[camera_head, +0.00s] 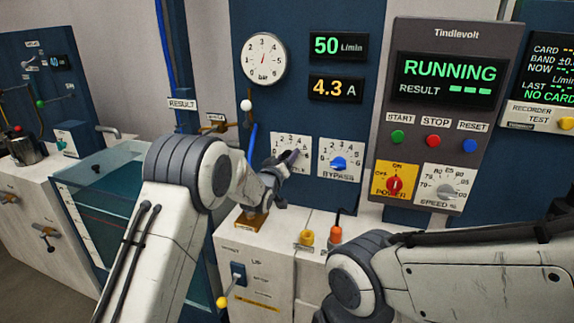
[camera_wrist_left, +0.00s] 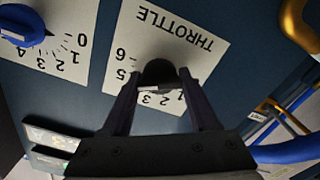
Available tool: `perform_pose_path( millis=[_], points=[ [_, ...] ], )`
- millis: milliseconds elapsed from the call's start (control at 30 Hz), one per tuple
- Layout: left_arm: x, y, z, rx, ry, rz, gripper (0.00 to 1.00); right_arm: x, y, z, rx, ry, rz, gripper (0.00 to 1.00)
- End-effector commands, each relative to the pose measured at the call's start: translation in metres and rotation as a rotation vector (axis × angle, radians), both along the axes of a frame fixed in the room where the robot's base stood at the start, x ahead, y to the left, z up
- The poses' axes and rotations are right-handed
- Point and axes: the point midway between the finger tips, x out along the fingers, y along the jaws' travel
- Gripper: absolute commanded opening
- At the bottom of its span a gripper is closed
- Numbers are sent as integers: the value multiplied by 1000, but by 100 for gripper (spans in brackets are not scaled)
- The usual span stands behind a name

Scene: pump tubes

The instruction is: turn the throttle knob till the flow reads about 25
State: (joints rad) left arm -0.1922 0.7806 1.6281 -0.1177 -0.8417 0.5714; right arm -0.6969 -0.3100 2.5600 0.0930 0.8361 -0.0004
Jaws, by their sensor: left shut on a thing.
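The throttle dial plate (camera_head: 281,143) is on the blue panel, below the gauge and left of the bypass dial. My left gripper (camera_head: 287,163) is at this dial and hides much of it. In the left wrist view the plate (camera_wrist_left: 186,38) appears upside down with the word THROTTLE. There my left gripper (camera_wrist_left: 159,84) is shut on the dark throttle knob (camera_wrist_left: 158,69), one finger on each side. The knob's exact pointer setting is hidden. The flow display (camera_head: 338,46) reads 50 L/min in green. My right gripper is out of view; its arm shows at lower right.
The bypass dial with its blue knob (camera_head: 339,163) is close on the right, also in the left wrist view (camera_wrist_left: 22,38). The current display (camera_head: 336,89) reads 4.3 A. A pressure gauge (camera_head: 263,59) is above. The control box (camera_head: 447,48) shows RUNNING.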

Motion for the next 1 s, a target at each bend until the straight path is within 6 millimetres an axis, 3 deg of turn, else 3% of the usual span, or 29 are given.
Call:
perform_pose_path(
  millis=[400,1000],
  points=[
    [0,1,-3,-378,107,-1,4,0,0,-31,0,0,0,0],
    [1,2,-4,-891,256,0,4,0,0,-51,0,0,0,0]
  ],
)
